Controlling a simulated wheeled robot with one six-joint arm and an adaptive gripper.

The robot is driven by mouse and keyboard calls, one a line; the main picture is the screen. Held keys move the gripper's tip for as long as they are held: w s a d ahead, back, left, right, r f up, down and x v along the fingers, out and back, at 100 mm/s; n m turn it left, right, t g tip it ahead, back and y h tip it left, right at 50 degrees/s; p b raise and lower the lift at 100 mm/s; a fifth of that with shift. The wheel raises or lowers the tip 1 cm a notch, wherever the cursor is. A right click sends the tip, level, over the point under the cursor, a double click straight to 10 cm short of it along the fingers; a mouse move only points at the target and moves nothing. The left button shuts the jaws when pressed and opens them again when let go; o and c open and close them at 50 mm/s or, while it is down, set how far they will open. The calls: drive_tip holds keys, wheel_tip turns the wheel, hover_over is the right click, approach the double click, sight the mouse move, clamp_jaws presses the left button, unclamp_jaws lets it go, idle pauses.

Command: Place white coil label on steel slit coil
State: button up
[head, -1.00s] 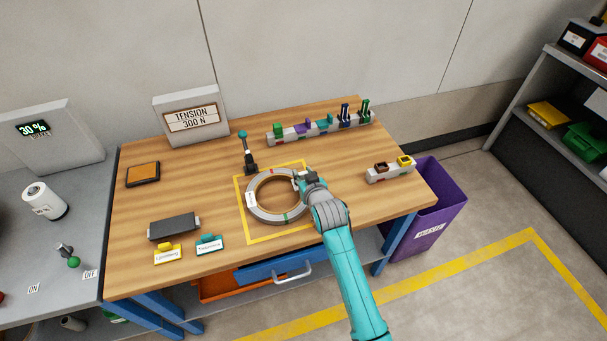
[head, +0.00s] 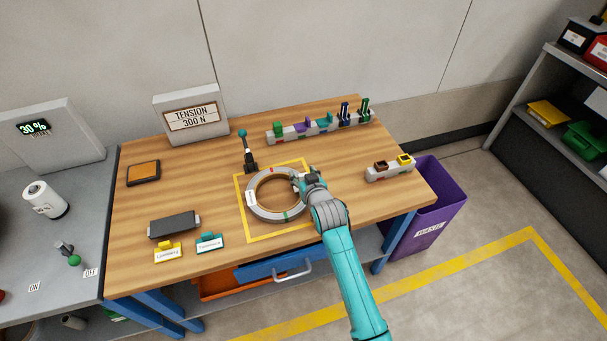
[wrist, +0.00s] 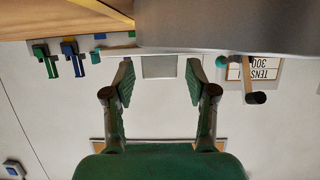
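The steel slit coil (head: 262,211) lies flat as a grey ring inside a yellow square on the wooden table, with red and green marks on it. A white label (head: 251,199) with dark print sits on the coil's left side. My gripper (head: 298,181) is at the coil's right rim. In the wrist view, which is upside down, my gripper (wrist: 158,80) has its two green-padded fingers apart, with a pale grey square (wrist: 159,66) showing between them; I cannot tell what it is. The coil's grey side (wrist: 220,28) fills the top of that view, close to the fingertips.
A teal-knobbed tool (head: 248,155) stands behind the coil. A rack of coloured pieces (head: 320,128) is at the back, and a smaller block (head: 391,170) at right. Yellow (head: 168,253) and teal (head: 209,243) tags lie at the front left. A tension sign (head: 191,116) stands behind.

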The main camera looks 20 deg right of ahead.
drive_tip(key=shift+s+f, duration=0.1)
drive_tip(key=shift+f, duration=0.35)
drive_tip(key=shift+s+r, duration=0.15)
drive_tip(key=shift+r, duration=0.4)
drive_tip(key=v, duration=1.1)
drive_tip(key=shift+s+r, duration=0.2)
drive_tip(key=shift+r, duration=0.25)
drive_tip(key=s+f, duration=0.3)
drive_tip(key=s, duration=0.9)
drive_tip(key=s+f, duration=0.3)
drive_tip(key=s, duration=0.8)
drive_tip(key=s+r, duration=0.4)
drive_tip(key=s, duration=0.6)
drive_tip(key=s+r+t, duration=0.1)
drive_tip(key=s+r, duration=0.4)
drive_tip(key=s, duration=0.5)
drive_tip(key=shift+s+a+r, duration=0.2)
drive_tip(key=shift+s+a, duration=0.05)
drive_tip(key=shift+a, duration=0.05)
